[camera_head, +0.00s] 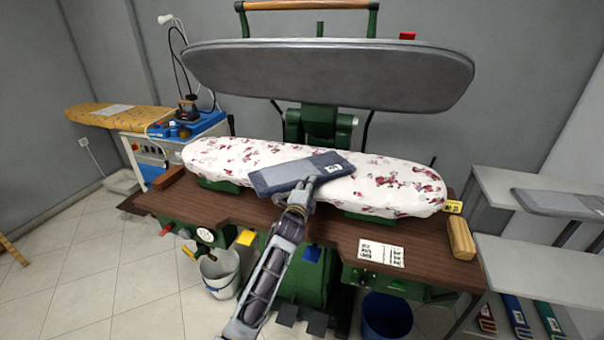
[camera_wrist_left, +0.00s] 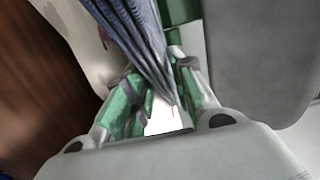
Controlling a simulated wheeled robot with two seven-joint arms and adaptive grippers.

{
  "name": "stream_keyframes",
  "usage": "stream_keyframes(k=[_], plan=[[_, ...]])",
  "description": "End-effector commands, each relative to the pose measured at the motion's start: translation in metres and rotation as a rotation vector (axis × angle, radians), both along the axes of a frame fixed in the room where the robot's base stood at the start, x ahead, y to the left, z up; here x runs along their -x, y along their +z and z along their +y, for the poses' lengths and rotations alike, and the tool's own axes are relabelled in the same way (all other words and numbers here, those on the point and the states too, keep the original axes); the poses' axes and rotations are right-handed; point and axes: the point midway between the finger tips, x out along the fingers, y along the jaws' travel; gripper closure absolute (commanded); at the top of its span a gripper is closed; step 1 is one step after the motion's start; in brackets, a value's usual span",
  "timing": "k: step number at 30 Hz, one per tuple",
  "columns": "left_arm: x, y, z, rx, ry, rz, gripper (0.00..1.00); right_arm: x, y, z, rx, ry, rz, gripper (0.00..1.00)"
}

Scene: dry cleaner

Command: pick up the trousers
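The folded blue-grey trousers (camera_head: 285,176), with a small white label, lie across the floral-covered pressing board (camera_head: 400,185). My left gripper (camera_head: 303,187) is at their near edge, reaching in from the front. In the left wrist view the trousers (camera_wrist_left: 137,30) run edge-on between the two fingers of the left gripper (camera_wrist_left: 158,75). The fingers look closed on the cloth, with fabric filling the gap between them. The far part of the trousers rests on or just above the board; the exact contact is hidden. My right gripper is not in view.
The grey upper press plate (camera_head: 330,75) hangs open above the board. A brown worktop (camera_head: 340,228) surrounds it, with a wooden block (camera_head: 461,239) at right. Another flat grey folded item (camera_head: 555,203) lies on the right shelf. An iron (camera_head: 187,110) stands at left.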

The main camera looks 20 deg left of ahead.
Motion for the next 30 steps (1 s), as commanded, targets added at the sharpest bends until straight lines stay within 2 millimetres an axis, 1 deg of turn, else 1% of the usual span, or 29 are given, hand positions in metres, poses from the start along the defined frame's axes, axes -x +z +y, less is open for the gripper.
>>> stream_keyframes(k=[1, 4, 5, 20, 23, 30], plan=[[0.0, 0.0, 0.0, 0.0, 0.0, 0.0, 0.86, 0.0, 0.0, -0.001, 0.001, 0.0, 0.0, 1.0], [0.0, 0.0, 0.0, 0.0, 0.0, 0.0, 0.99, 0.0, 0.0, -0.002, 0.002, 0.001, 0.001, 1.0], [0.0, 0.0, 0.0, 0.0, 0.0, 0.0, 1.0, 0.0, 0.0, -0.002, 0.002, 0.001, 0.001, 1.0], [0.0, 0.004, 0.0, -0.001, -0.001, -0.004, 1.0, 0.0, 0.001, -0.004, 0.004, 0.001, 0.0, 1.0], [0.0, 0.009, 0.0, -0.001, -0.001, -0.005, 1.0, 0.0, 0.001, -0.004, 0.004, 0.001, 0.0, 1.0], [0.0, 0.028, 0.0, -0.001, -0.001, -0.005, 1.0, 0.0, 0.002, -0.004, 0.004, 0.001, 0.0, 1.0]])
